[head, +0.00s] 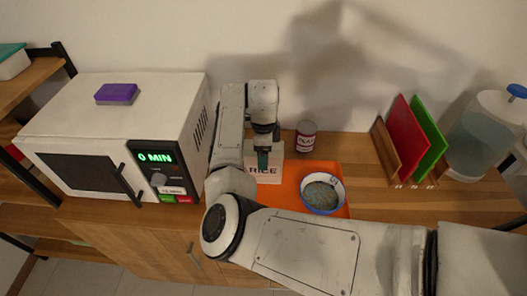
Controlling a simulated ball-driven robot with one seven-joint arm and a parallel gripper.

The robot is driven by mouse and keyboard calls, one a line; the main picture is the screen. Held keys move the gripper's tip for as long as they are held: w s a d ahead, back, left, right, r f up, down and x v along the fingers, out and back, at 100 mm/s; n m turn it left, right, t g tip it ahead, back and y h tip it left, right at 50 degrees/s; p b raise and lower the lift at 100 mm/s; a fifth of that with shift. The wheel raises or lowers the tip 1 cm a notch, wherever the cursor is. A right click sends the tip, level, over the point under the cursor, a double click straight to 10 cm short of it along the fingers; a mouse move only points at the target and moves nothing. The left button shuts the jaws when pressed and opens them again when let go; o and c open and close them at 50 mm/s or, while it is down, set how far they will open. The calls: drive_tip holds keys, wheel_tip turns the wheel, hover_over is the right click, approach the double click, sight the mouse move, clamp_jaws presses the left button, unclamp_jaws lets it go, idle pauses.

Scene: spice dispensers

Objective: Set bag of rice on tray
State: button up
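The bag of rice (271,175) is a white pack with dark "RICE" lettering, upright at the back left edge of the orange tray (283,197). My arm and gripper cover much of it. I cannot tell whether it rests on the tray or is just behind it. My gripper (263,160) points down at the top middle of the bag, its fingers overlapping the bag's face. Whether the fingers are closed on it is not clear. My forearm hides the tray's front and left parts.
A blue-rimmed bowl (322,194) with grey contents sits on the tray's right. A can (306,137) stands behind the tray. A white microwave (110,130) with a purple sponge (116,94) is left. Red and green boards (407,138) and a water dispenser (484,137) are right.

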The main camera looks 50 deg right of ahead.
drive_tip(key=o, duration=1.8)
drive_tip(key=shift+c, duration=0.2)
wheel_tip(320, 180, up, 12)
drive_tip(key=shift+r+b, duration=0.1)
drive_tip(key=shift+b, duration=1.15)
